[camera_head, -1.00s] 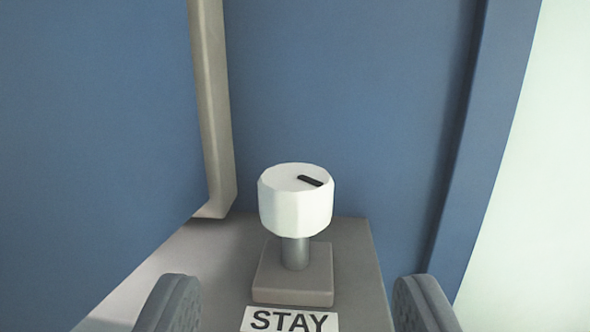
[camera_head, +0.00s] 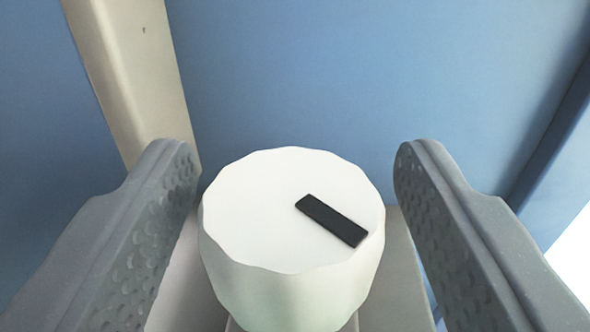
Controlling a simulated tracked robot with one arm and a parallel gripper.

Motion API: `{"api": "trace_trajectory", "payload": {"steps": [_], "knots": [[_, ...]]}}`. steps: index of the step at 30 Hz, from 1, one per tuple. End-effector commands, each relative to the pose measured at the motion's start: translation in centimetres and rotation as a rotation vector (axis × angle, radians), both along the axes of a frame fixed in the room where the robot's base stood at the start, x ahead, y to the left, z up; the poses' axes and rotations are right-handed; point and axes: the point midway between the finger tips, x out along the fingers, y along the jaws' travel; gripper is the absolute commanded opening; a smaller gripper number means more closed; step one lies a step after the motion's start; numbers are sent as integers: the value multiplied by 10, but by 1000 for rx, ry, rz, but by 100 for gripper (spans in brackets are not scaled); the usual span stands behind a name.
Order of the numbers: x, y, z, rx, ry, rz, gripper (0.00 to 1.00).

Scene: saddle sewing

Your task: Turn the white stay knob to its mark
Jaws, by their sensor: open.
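The white stay knob (camera_head: 265,215) stands upright in the lower middle of the view, with a scalloped rim. A black pointer bar (camera_head: 332,221) on its top runs from near the centre toward the lower right edge. My gripper (camera_head: 295,165) is open, with one grey finger on each side of the knob. A gap shows between the knob and each finger, wider on the right than at the left fingertip. The knob's stem and the STAY label are hidden now. I see no mark for the pointer.
A blue panel (camera_head: 330,80) rises behind the knob. A beige post (camera_head: 135,75) stands behind the left finger, close to its tip. The grey ledge (camera_head: 395,285) under the knob shows only in part. A blue upright edge is at the far right.

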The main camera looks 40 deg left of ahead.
Motion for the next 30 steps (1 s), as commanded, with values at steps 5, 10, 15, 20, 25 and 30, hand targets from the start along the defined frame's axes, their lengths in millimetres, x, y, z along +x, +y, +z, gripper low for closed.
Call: {"api": "trace_trajectory", "payload": {"steps": [5,10,15,20,25,30], "knots": [[0,0,0,1,-1,0,46],[0,0,0,1,-1,0,12],[0,-1,1,1,0,3,12],[1,-2,3,3,1,26,12],[2,-2,5,1,3,87,12],[2,-3,7,1,2,177,12]]}}
